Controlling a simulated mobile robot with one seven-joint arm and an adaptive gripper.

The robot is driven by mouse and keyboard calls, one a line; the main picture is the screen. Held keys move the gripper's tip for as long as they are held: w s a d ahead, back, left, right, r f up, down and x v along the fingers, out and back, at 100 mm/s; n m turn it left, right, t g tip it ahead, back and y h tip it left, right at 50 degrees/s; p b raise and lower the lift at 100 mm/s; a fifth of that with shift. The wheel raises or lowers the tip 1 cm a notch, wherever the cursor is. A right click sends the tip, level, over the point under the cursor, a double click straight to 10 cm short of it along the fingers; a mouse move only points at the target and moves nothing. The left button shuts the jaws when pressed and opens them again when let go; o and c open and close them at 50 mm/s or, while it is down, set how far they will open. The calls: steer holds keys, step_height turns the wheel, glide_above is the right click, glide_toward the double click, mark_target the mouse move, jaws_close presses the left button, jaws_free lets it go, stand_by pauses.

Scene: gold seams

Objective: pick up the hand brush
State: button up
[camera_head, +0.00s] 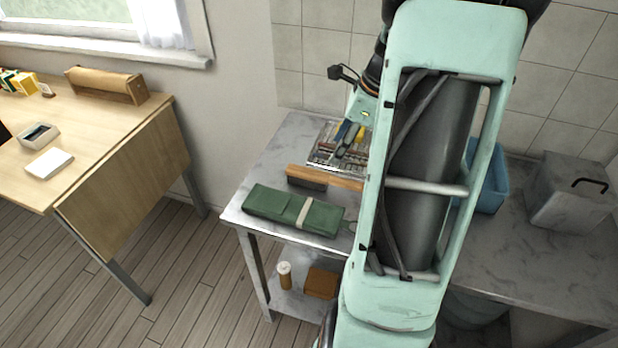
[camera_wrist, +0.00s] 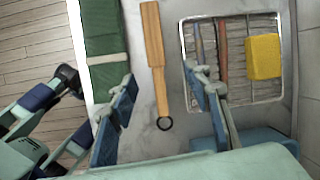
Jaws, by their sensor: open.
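The hand brush (camera_head: 325,178) lies on the grey worktop, between a green cloth roll and a tray. Its wooden back and handle show, with dark bristles under the left end; my arm hides its right end. In the wrist view the brush (camera_wrist: 153,45) runs lengthwise, with a dark ring at the near end of its handle. My gripper (camera_wrist: 162,80) is open and empty, its blue fingers apart on either side of the handle in that view. In the head view my gripper (camera_head: 347,143) is partly seen above the worktop; its exact height cannot be told.
The green roll (camera_head: 275,206) with a pale strap lies left of the brush. The tray (camera_wrist: 234,18) on the right holds thin tools and a yellow block (camera_wrist: 263,57). A blue bin (camera_head: 490,185) and grey box (camera_head: 568,195) stand farther right.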

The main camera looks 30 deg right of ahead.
mark_target(325, 175)
steer(key=shift+s+a+f+m+y, duration=0.1)
steer(key=shift+s+f+m+y, duration=0.1)
steer(key=shift+f+m, duration=0.25)
steer(key=shift+s+a+f+m+y, duration=0.1)
steer(key=shift+s+f+m+y, duration=0.1)
steer(key=shift+f+m, duration=0.25)
steer(key=x, duration=0.5)
steer(key=shift+w+f+b, duration=0.1)
steer(key=shift+b, duration=0.25)
steer(key=shift+d+x, duration=0.2)
steer(key=shift+x, duration=1.1)
steer(key=shift+d+x, duration=0.15)
steer(key=shift+x, duration=1.2)
jaws_close()
